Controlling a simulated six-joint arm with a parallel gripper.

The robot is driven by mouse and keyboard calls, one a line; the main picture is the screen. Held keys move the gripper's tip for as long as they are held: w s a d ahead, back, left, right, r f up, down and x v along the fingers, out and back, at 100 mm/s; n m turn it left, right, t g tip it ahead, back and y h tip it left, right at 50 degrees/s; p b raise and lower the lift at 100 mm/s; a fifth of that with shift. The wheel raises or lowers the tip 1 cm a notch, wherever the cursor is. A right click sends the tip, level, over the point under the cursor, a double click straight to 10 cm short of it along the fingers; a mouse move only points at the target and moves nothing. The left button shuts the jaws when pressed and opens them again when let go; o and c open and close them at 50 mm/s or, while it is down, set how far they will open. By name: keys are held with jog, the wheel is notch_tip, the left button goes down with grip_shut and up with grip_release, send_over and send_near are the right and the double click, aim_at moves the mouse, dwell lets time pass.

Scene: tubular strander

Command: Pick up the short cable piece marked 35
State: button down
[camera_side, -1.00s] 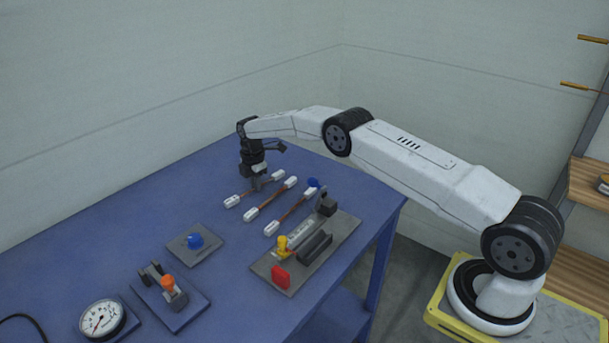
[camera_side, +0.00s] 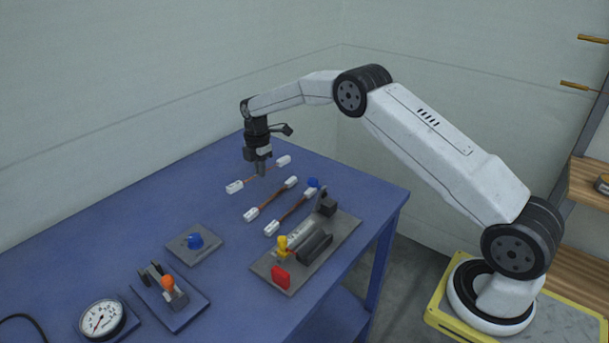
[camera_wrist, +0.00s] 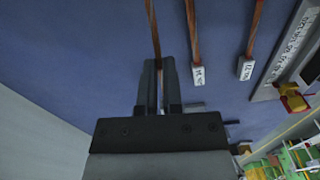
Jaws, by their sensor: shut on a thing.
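My gripper (camera_side: 261,171) is shut on the middle of a thin brown cable piece (camera_side: 273,166) with white end tags, and holds it above the blue table. In the wrist view the held cable (camera_wrist: 155,35) runs between the two fingers (camera_wrist: 155,82); its near end is hidden behind the gripper. Two similar cable pieces lie on the table to the right: a middle one (camera_side: 270,199) and a right one (camera_side: 291,211). Both also show in the wrist view, the middle one (camera_wrist: 191,35) and the right one (camera_wrist: 254,30). The tag marks are too small to read surely.
A grey fixture plate (camera_side: 262,267) with a yellow knob and red block stands right of the cables. A blue button on a plate (camera_side: 194,242), an orange-knobbed lever device (camera_side: 172,293) and a gauge (camera_side: 102,318) are nearer. The table's far left is clear.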

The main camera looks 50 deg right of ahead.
jog(key=s+a+r, duration=0.1)
jog(key=s+r, duration=0.5)
jog(key=s, duration=0.5)
jog(key=shift+a+r, duration=0.2)
jog(key=shift+r, duration=0.05)
dwell(0.6)
